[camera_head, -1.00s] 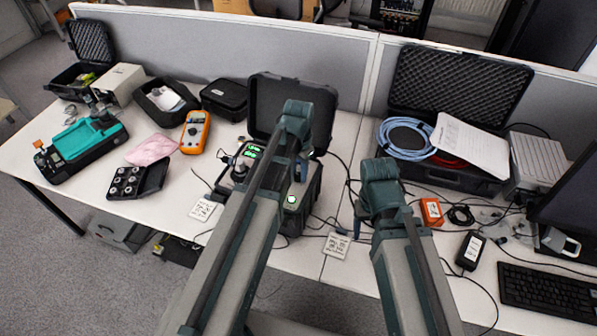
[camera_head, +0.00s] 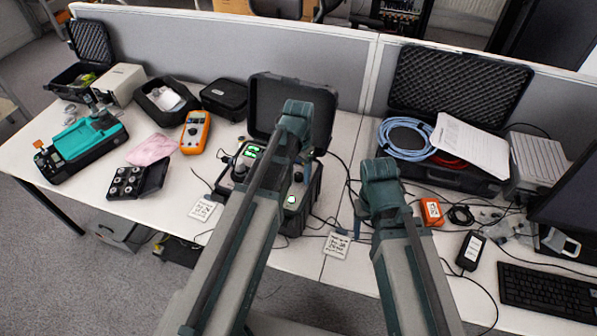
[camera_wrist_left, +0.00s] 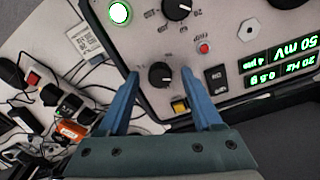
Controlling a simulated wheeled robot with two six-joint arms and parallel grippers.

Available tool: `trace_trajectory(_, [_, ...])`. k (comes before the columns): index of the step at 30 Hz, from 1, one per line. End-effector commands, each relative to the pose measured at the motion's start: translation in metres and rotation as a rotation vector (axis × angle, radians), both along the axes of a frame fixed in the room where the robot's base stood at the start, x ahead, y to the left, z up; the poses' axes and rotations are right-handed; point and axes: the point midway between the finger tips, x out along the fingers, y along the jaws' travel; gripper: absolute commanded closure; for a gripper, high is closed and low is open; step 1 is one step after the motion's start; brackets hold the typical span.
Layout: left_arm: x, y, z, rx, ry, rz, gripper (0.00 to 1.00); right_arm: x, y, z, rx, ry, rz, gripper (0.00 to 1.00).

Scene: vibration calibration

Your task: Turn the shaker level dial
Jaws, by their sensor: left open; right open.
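The shaker unit (camera_head: 300,205) is a dark case with an open lid on the table, partly hidden behind my left arm. In the left wrist view its grey panel (camera_wrist_left: 236,85) has a black dial (camera_wrist_left: 161,75) low down and another black dial (camera_wrist_left: 177,8) near the top edge. I cannot read which is the level dial. My left gripper (camera_wrist_left: 160,76) is open, its blue fingers either side of the lower dial; contact cannot be told. In the head view my arm hides this gripper. My right gripper (camera_head: 357,226) is open beside the unit, its fingers small and partly hidden.
The panel has a lit green button (camera_wrist_left: 120,13), a red button (camera_wrist_left: 204,47), a yellow button (camera_wrist_left: 180,105) and green readouts (camera_wrist_left: 284,62). Cables run over the table. An orange multimeter (camera_head: 195,132) lies left, an open case with blue cable (camera_head: 405,138) right.

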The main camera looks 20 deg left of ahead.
Motion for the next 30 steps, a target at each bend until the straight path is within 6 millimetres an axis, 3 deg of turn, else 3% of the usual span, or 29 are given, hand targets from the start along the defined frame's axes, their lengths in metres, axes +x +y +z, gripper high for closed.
trace_trajectory(11, [0.0, 0.0, 0.031, 0.0, 0.0, 0.0, 0.33, 0.0, 0.0, 0.031, 0.0, 0.0, 0.0, 0.33])
trace_trajectory(30, [0.0, 0.0, 0.128, 0.0, 0.0, 0.0, 0.33, 0.0, 0.0, 0.128, 0.001, 0.0, -0.001, 0.33])
